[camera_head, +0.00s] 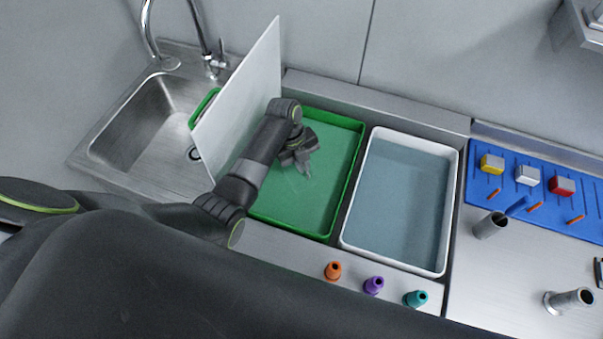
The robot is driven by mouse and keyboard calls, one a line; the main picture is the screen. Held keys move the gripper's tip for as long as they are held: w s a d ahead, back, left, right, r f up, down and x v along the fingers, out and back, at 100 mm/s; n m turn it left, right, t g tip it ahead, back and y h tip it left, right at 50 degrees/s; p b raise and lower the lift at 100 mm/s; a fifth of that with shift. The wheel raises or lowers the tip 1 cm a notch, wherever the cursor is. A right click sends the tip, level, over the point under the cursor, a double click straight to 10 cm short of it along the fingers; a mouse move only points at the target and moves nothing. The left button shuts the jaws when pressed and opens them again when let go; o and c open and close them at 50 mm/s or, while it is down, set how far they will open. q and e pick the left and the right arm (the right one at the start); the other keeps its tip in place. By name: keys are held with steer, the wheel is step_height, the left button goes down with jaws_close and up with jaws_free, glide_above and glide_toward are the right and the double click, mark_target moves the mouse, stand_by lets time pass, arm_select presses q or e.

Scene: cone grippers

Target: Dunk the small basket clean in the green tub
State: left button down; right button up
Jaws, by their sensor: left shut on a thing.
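The green tub (340,205) is set in the counter, a green-rimmed tray with greenish liquid in it. Its left part is hidden behind a white upright board and my left arm. My left gripper (305,168) is over the tub's upper middle, fingers pointing down toward the liquid. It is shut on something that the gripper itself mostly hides. I cannot make out the small basket's shape, nor whether anything is under the surface. My right gripper is not in view.
The tall white board (240,100) leans between the tub and the steel sink (120,145). A white tub of bluish liquid (445,215) is at the right. Orange (333,271), purple (373,286) and teal (416,299) cones stand on the front ledge. A blue mat (535,208) holds small blocks.

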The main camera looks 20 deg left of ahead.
arm_select(q)
steer(key=shift+r+p, duration=2.75)
steer(key=shift+r, duration=0.1)
step_height(320, 180, up, 3)
steer(key=p, duration=0.2)
steer(key=shift+r+p, duration=0.15)
steer(key=shift+p, duration=0.2)
steer(key=shift+r, duration=2.75)
steer(key=shift+r, duration=2)
